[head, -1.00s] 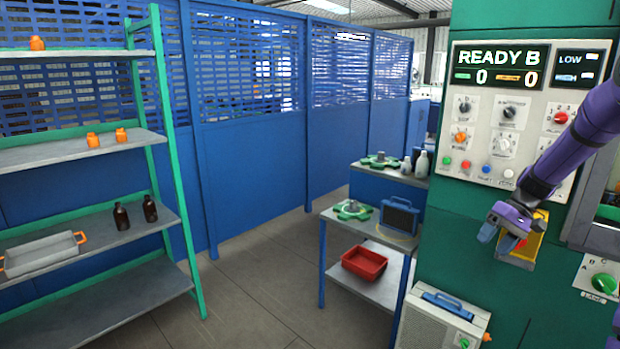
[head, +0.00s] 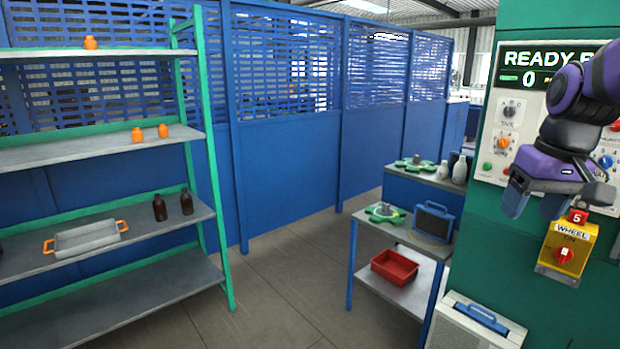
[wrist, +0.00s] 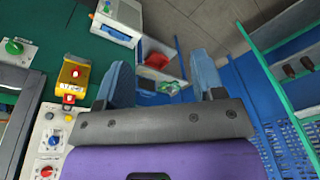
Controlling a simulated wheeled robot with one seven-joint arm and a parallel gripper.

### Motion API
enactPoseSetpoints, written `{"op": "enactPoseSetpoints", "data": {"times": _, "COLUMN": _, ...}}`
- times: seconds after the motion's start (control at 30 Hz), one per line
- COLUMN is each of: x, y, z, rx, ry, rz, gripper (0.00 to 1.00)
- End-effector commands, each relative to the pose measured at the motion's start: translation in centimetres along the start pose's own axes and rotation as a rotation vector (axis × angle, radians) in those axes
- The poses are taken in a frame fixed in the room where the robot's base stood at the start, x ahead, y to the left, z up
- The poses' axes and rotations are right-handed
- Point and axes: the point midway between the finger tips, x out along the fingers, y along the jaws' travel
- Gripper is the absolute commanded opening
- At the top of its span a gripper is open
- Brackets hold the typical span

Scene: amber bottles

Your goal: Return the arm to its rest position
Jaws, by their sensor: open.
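My purple arm reaches in from the right in the head view. My gripper (head: 536,205) is open and empty, hanging in front of the green machine, just left of and above the yellow box (head: 567,250) marked WHEEL. In the wrist view my two blue-grey fingers (wrist: 165,82) stand wide apart with nothing between them. The yellow box also shows in the wrist view (wrist: 72,78), left of the fingers and apart from them. Two amber bottles (head: 173,206) stand upright on a shelf at the left, far from my gripper.
The green-framed shelf rack (head: 110,284) stands at the left with a grey tray (head: 88,240) and orange jars (head: 150,133). A small table holds a red bin (head: 395,267) on its lower shelf. A white case (head: 473,325) stands below the machine. Floor (head: 285,290) between is clear.

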Motion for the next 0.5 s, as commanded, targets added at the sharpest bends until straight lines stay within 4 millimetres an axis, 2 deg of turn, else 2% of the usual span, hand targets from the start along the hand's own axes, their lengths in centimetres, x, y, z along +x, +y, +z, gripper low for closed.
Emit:
{"op": "enactPoseSetpoints", "data": {"times": 0.03, "x": -0.8, "y": -0.8, "z": 1.3, "rx": -0.01, "ry": 0.027, "rz": 0.012, "gripper": 0.62}}
{"op": "enactPoseSetpoints", "data": {"times": 0.2, "x": -2.3, "y": -2.6, "z": 5.2, "rx": -0.025, "ry": 0.109, "rz": 0.041, "gripper": 0.62}}
{"op": "enactPoseSetpoints", "data": {"times": 0.5, "x": -3.4, "y": -4.3, "z": 11.5, "rx": -0.046, "ry": 0.248, "rz": 0.056, "gripper": 0.62}}
